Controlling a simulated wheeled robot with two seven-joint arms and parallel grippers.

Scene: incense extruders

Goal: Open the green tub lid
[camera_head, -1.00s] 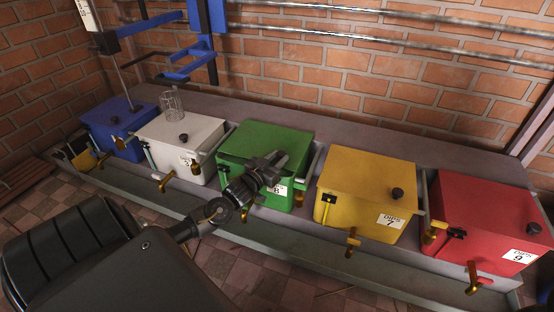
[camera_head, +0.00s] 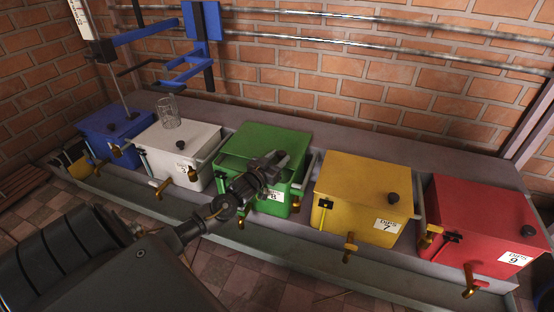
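The green tub (camera_head: 290,192) stands in the middle of a row of coloured tubs. My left arm comes in from the lower left, and my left gripper (camera_head: 268,170) is at the front of the green tub, over the lid's front edge. It covers part of the front face and the label. The fingers are dark and overlap each other, so I cannot tell whether they are open, or whether they touch the lid. My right gripper is out of view.
A yellow tub (camera_head: 362,190) and a red tub (camera_head: 480,215) stand right. Brass taps stick out in front. A blue frame (camera_head: 200,22) hangs behind.

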